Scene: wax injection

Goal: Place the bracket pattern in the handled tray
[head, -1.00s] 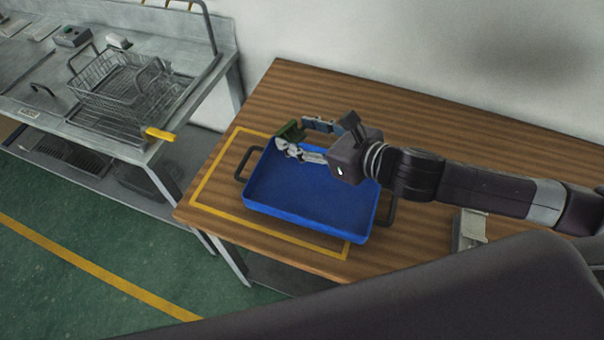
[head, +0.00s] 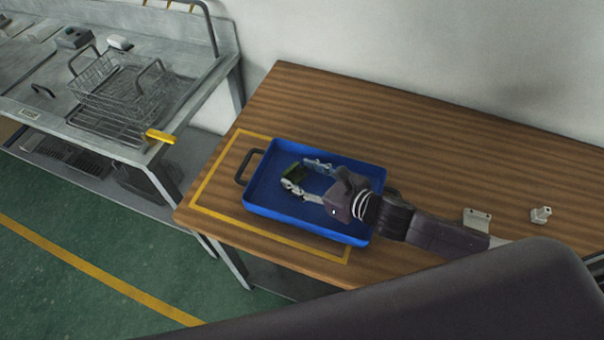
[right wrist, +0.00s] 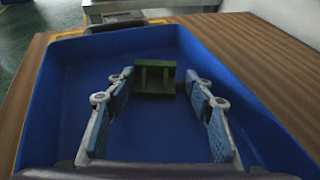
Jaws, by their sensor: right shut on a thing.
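The bracket pattern (head: 293,172) is a small dark green piece. The right wrist view shows it too (right wrist: 155,78), with an upright slotted shape between the fingertips. My right gripper (head: 297,175) is shut on it and holds it inside the outline of the blue handled tray (head: 275,221), left of the tray's middle. I cannot tell whether the piece touches the tray floor. The tray lies on the wooden table; its left dark handle shows, and its right side is partly covered by my right arm. My left gripper is not in view.
A yellow line (head: 205,190) frames the tray area on the wooden table (head: 420,150). A grey metal bracket (head: 477,216) and a small pale fitting (head: 541,214) lie to the right. A wire basket (head: 120,95) stands on the steel bench at left. The back of the table is clear.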

